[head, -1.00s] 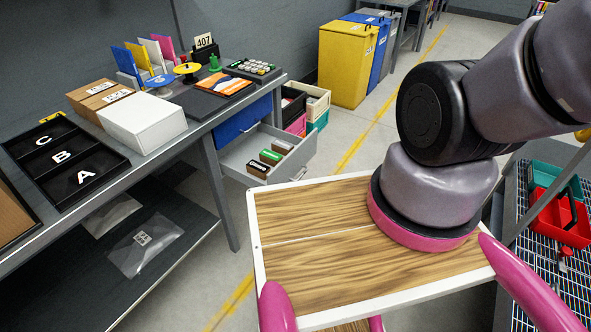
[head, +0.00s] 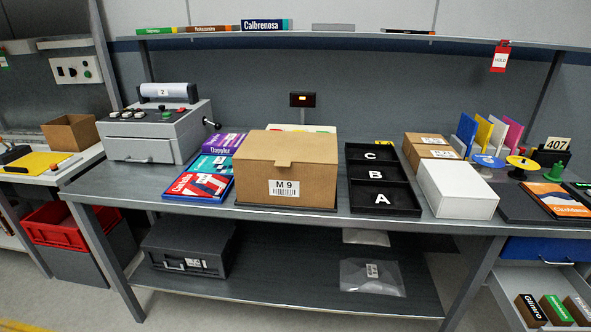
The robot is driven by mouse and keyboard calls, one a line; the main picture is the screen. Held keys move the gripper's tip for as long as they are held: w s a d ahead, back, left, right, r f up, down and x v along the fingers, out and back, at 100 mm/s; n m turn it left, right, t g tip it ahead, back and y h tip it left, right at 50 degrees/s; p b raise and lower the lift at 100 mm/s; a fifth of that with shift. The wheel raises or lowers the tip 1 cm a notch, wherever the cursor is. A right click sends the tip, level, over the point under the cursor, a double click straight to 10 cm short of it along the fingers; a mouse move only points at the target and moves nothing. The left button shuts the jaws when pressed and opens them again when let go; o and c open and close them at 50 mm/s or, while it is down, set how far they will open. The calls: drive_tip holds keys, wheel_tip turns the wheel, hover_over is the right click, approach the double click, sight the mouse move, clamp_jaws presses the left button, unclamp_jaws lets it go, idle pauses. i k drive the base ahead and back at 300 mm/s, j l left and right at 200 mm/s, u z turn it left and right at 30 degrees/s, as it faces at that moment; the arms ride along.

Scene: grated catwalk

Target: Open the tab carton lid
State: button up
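In the head view a brown cardboard carton (head: 288,168) stands on the grey workbench, near the middle. Its lid (head: 285,147) is shut, with a small tab (head: 284,164) at the middle of the front edge. A white label on the front reads "M 9". My gripper and arm are not in this view.
A black tray (head: 382,177) marked A, B and C stands right of the carton, then a white box (head: 456,189) and small brown boxes. Books (head: 200,180) and a grey machine (head: 156,131) stand left. A shelf (head: 340,40) runs above. An open drawer (head: 545,287) juts out at lower right.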

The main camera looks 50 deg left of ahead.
sight(283, 148)
drive_tip(key=j+u, duration=0.1)
drive_tip(key=u, duration=0.4)
drive_tip(key=j+u, duration=0.15)
drive_tip(key=u, duration=0.3)
drive_tip(key=j+u, duration=0.15)
drive_tip(key=u, duration=0.35)
drive_tip(key=j+u, duration=0.15)
drive_tip(key=u, duration=0.3)
drive_tip(key=i+l+z, duration=0.35)
drive_tip(key=i+l, duration=0.4)
